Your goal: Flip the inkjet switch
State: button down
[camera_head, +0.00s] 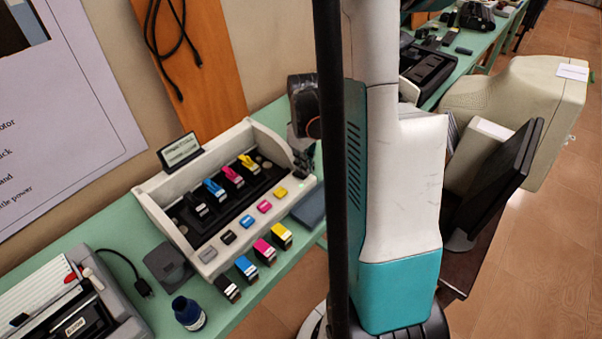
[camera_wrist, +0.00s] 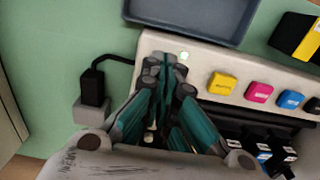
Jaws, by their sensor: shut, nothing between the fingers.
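The inkjet unit (camera_head: 165,187) is a cream console on the green table, with a dark cartridge bay and a row of coloured buttons. Its front panel also shows in the wrist view (camera_wrist: 210,57). A small lit indicator (camera_head: 281,192) sits at the right end of the panel; it also shows in the wrist view (camera_wrist: 184,56). My gripper (camera_wrist: 165,62) is shut and empty, its fingertips over the panel end close to the indicator. In the head view my gripper (camera_head: 304,168) is at the unit's right end. I cannot make out the switch; the fingers cover part of this area.
Yellow (camera_head: 280,192), magenta, cyan and black buttons line the panel. Loose cartridges (camera_head: 264,250) stand in front. A blue-grey tray (camera_head: 311,206) lies beside the unit. A black plug and cable (camera_wrist: 93,85) are near the gripper. An ink bottle (camera_head: 188,312) stands at the table's front.

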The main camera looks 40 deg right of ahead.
jog(key=shift+f+b, duration=0.8)
jog(key=shift+f, duration=0.25)
dwell(0.4)
jog(key=shift+r, duration=0.2)
jog(key=shift+r+p, duration=2.45)
jog(key=shift+r, duration=0.95)
